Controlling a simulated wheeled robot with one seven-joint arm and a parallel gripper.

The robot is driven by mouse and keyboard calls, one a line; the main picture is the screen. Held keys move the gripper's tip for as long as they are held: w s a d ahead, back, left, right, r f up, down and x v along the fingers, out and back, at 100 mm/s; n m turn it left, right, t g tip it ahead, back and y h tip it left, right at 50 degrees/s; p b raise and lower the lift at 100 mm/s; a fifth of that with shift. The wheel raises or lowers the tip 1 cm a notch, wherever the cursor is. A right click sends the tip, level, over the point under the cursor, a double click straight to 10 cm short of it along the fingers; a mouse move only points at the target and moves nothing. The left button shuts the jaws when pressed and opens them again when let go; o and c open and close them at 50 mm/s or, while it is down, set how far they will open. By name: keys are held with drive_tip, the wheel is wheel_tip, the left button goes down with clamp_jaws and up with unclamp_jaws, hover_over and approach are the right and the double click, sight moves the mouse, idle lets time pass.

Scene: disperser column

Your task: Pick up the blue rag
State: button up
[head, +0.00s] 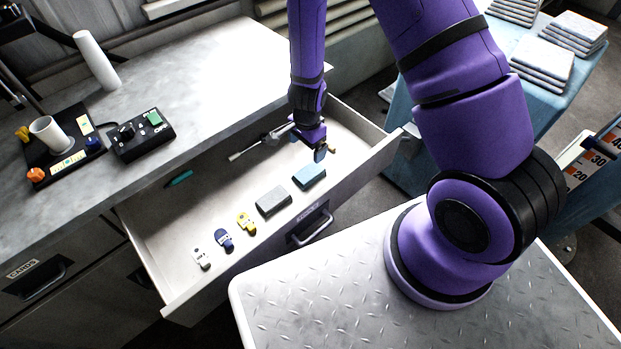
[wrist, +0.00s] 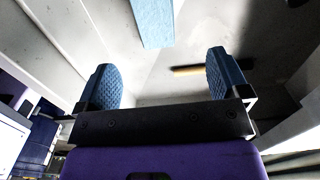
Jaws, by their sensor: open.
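The blue rag (head: 309,176) lies folded inside the open drawer, near its front wall at the right end of a row of small items. In the wrist view a light blue piece (wrist: 153,22), which looks like the rag, shows at the top edge, partly cut off. My gripper (head: 322,152) hangs over the right part of the drawer, just behind the rag in the head view. In the wrist view my gripper (wrist: 162,82) has its two blue pads wide apart, with nothing held between them.
A grey block (head: 273,201) lies close left of the rag, then a yellow item (head: 246,222), a blue item (head: 223,239) and a white item (head: 201,257). A grey tool (head: 247,151) lies behind. The drawer's walls (head: 362,172) surround them. A tan rod (wrist: 200,70) shows in the wrist view.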

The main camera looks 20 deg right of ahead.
sight(309, 172)
drive_tip(key=shift+s+d+f, duration=0.1)
drive_tip(key=shift+s+f, duration=0.2)
drive_tip(key=shift+f, duration=5.55)
drive_tip(key=c, duration=1.1)
drive_tip(key=shift+o, duration=0.2)
drive_tip(key=shift+r, duration=0.15)
wheel_tip(309, 172, up, 10)
drive_tip(key=shift+f, duration=0.15)
